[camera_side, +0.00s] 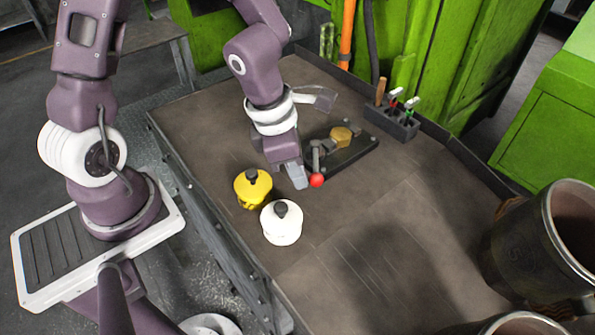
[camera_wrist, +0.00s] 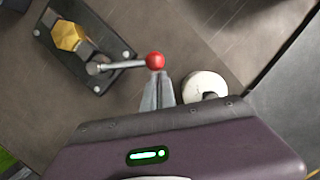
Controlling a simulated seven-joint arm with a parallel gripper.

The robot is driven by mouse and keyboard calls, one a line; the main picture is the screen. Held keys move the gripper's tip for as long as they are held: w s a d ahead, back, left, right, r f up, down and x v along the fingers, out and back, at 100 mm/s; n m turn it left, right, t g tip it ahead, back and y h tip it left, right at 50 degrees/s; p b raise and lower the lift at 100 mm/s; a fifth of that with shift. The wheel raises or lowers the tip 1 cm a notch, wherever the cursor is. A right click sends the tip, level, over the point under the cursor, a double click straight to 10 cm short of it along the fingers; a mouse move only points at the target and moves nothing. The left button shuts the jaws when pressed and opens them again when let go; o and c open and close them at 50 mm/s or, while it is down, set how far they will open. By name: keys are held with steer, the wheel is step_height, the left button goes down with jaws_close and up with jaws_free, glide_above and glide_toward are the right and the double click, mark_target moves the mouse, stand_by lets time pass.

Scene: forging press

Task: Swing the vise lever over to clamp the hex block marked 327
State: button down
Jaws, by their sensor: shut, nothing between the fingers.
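The vise is a dark plate with bolted corners (camera_wrist: 97,18) on the table; it also shows in the side view (camera_side: 352,155). A brass-coloured hex block (camera_wrist: 69,36) sits on it, also visible in the side view (camera_side: 341,136). Its marking is not readable. The vise lever (camera_wrist: 125,65) is a grey rod ending in a red ball (camera_wrist: 155,60); in the side view the ball (camera_side: 317,180) hangs at the plate's near edge. My gripper (camera_wrist: 157,78) is shut and empty, its fingertips right beside the red ball. Whether they touch it I cannot tell. It also shows in the side view (camera_side: 301,184).
A yellow pot (camera_side: 253,189) and a white pot (camera_side: 282,222) with dark knobs stand near my gripper. A rack of tools (camera_side: 393,122) stands behind the vise. Large metal containers (camera_side: 540,245) are at the right. The table's front middle is clear.

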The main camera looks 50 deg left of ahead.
mark_target(321, 184)
steer(key=shift+w+d+n, duration=0.5)
steer(key=shift+d+n, duration=0.25)
steer(key=shift+n, duration=0.05)
steer(key=w+n, duration=0.1)
steer(key=d+n+y, duration=0.1)
steer(key=shift+w+d+n+t, duration=0.3)
steer(key=shift+w+n, duration=0.05)
steer(key=shift+n, duration=0.05)
steer(key=w+n, duration=0.1)
steer(key=w+d+n+y, duration=0.1)
steer(key=w+n, duration=0.1)
steer(key=shift+d+n, duration=0.2)
steer(key=shift+n, duration=0.1)
steer(key=shift+w+d+n, duration=0.2)
steer(key=shift+w+n, duration=0.55)
steer(key=shift+n, duration=0.15)
steer(key=w+n+y, duration=0.1)
steer(key=w+n, duration=0.1)
steer(key=shift+w+n, duration=0.15)
steer(key=shift+n, duration=0.15)
steer(key=w+n, duration=0.2)
steer(key=shift+w+a+n+g+y, duration=0.1)
steer(key=shift+a+n+g+y, duration=0.05)
steer(key=shift+n+g+y, duration=0.2)
steer(key=shift+w+a+n, duration=0.35)
steer(key=shift+w+n, duration=0.3)
